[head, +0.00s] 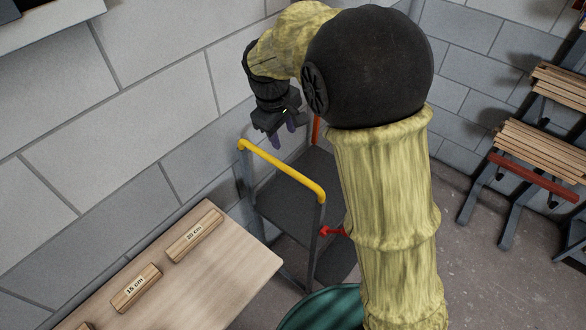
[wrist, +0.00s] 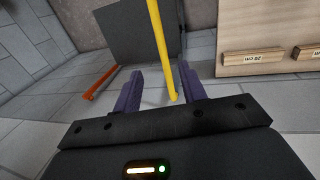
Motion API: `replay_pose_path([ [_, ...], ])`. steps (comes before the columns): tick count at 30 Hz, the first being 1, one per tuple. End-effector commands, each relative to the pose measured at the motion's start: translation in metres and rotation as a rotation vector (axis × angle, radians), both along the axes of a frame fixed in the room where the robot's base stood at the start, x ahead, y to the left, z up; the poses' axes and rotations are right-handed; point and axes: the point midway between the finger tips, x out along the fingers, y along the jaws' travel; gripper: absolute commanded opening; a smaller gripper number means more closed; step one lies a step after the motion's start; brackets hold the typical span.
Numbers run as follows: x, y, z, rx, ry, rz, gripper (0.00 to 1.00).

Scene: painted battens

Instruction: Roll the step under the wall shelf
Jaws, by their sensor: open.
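The step (head: 285,205) has dark grey treads, a yellow handrail (head: 280,168) and a red lever (head: 332,231). It stands by the block wall, behind the wooden bench. My gripper (head: 283,130) is open near the far side of the handrail, its purple fingers pointing down. In the wrist view, the yellow rail (wrist: 160,45) passes between the open fingers of my gripper (wrist: 160,68); I cannot tell whether they touch it. A shelf edge (head: 45,25), likely the wall shelf, shows at the top left. My arm hides part of the step.
A wooden bench (head: 225,275) with blocks labelled 20 cm (head: 194,236) and 15 cm (head: 136,288) fills the lower left. A green round thing (head: 325,308) is at the bottom. Racks of wooden battens (head: 540,145) stand at the right. Grey floor (head: 480,275) is open between.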

Motion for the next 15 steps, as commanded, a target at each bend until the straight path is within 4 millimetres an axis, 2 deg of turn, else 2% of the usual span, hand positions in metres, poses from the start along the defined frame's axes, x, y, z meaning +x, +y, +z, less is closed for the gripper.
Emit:
replay_pose_path([
  [8, 0.002, -0.002, -0.013, -0.001, 0.002, -0.002, 0.41],
  [15, 0.008, -0.008, -0.051, -0.001, 0.004, -0.004, 0.41],
])
